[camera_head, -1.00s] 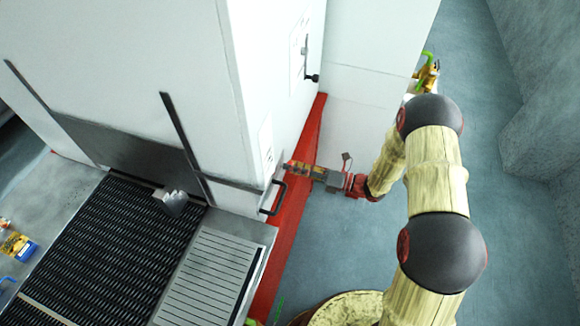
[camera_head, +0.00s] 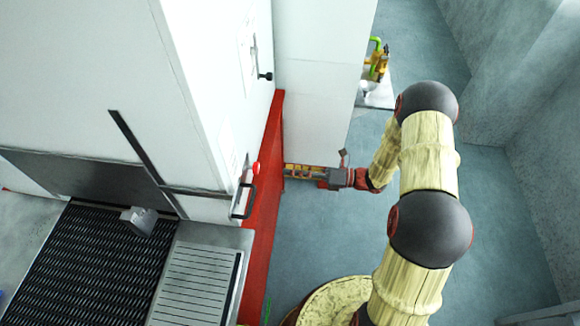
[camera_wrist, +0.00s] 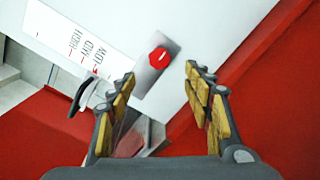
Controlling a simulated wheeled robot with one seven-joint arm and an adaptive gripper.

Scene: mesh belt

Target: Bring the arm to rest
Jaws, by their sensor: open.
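My arm stretches up the right side of the head view and bends left. My gripper (camera_head: 288,171) is open and empty, beside the white machine's side wall, over the red strip's edge in the picture. In the wrist view its two fingers (camera_wrist: 160,80) stand apart, with nothing between them. A red knob (camera_wrist: 159,57) on a grey plate shows just beyond the fingertips, apart from them. The knob also shows in the head view (camera_head: 256,168), left of the gripper. A dark lever or handle (camera_wrist: 84,97) lies near the left finger, beside HIGH, MID and LOW labels.
The white machine (camera_head: 90,80) has a black mesh belt (camera_head: 90,265) at its front. A grey metal block (camera_head: 139,220) sits on the belt. A red strip (camera_head: 262,225) runs along the machine's side. Blue floor (camera_head: 310,235) beneath my arm is clear. A grey wall stands at right.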

